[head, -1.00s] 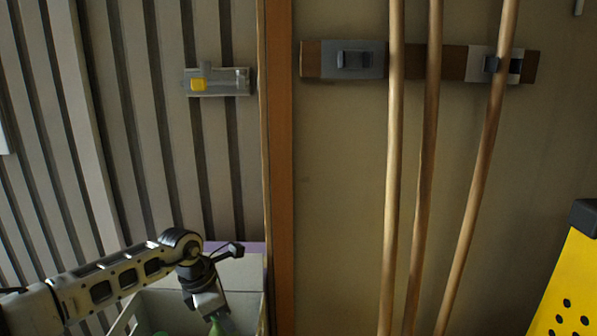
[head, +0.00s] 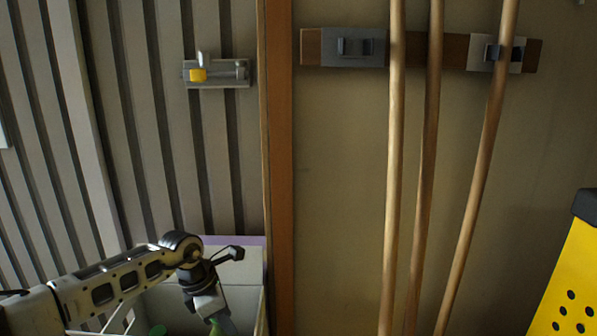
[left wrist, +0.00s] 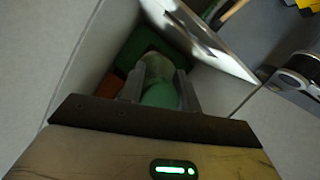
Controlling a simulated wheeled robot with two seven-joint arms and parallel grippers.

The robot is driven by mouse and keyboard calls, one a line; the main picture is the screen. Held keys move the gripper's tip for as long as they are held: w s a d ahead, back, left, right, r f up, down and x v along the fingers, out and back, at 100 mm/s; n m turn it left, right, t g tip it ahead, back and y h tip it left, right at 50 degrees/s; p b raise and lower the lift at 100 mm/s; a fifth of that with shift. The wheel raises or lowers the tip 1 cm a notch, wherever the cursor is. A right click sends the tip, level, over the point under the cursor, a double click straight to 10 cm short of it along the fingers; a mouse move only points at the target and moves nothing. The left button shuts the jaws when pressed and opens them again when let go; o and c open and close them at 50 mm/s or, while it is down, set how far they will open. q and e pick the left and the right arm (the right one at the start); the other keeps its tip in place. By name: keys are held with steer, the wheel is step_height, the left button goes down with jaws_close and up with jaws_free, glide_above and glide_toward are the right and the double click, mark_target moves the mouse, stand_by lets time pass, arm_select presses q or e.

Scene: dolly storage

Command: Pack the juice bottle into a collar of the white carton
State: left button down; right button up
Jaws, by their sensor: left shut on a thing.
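My left gripper (head: 216,318) hangs pointing down inside the white carton (head: 243,268), near the lower edge of the head view. It is shut on a green juice bottle (head: 222,328), whose lower part is cut off there. In the left wrist view the green bottle (left wrist: 160,92) sits between the two fingers (left wrist: 160,90), with the carton's pale wall (left wrist: 85,65) to the left. I cannot tell whether the bottle stands in a collar. My right gripper does not show.
Another green thing (head: 158,330) shows low in the carton, left of my gripper. Wooden poles (head: 393,170) stand on the right by a wall rack (head: 345,47). A yellow perforated panel (head: 568,280) stands at the far right.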

arm_select(q)
steer(key=shift+f, duration=0.15)
steer(key=c, duration=0.9)
jaws_free()
steer(key=shift+p+v, duration=1.3)
steer(key=shift+v, duration=0.2)
